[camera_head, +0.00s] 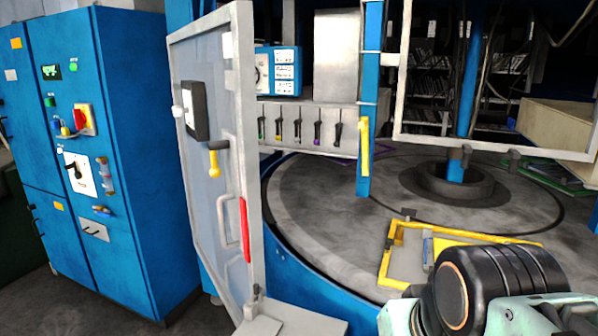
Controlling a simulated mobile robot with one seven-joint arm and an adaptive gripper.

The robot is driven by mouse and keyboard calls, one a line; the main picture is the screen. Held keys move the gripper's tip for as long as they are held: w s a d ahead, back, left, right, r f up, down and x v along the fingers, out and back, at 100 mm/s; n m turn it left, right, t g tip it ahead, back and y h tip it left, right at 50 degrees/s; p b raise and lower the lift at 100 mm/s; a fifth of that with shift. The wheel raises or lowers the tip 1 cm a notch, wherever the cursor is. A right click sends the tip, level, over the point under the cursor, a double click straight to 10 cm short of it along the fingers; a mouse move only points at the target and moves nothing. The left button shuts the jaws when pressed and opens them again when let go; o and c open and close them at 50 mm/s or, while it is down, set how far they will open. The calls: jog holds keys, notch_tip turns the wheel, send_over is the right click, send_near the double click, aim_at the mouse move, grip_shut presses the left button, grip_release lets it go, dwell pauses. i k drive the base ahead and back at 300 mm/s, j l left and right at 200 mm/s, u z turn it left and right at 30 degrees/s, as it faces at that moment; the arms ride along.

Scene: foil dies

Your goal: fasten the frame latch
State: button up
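The pictures do not make clear which part is the frame latch. A pale hinged panel (217,180) stands open at left centre, with a yellow lever handle (213,160), a grey pull handle (228,232) and a red strip (245,230). My arm shows at the lower right as a dark ribbed joint with pale green parts; my gripper's fingers are not visible.
A blue control cabinet (120,150) stands at the left. A round grey platform (325,215) fills the middle. A yellow-edged plate (400,252) lies on it, partly hidden by my arm. A row of small levers (298,130) is behind the panel.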

aim_at(364, 149)
jog(key=j+z, duration=0.3)
jog(key=j, duration=0.45)
jog(key=j+z, duration=0.35)
jog(key=j, duration=0.4)
jog(key=j+z, duration=0.15)
jog(key=j, duration=0.25)
jog(key=i+j+z, duration=0.15)
jog(key=j, duration=0.25)
jog(key=i+j+z, duration=0.2)
jog(key=j, duration=0.25)
jog(key=j+z, duration=0.15)
jog(key=j, duration=0.3)
jog(key=j+z, duration=0.2)
jog(key=j, duration=0.3)
jog(key=i, duration=0.05)
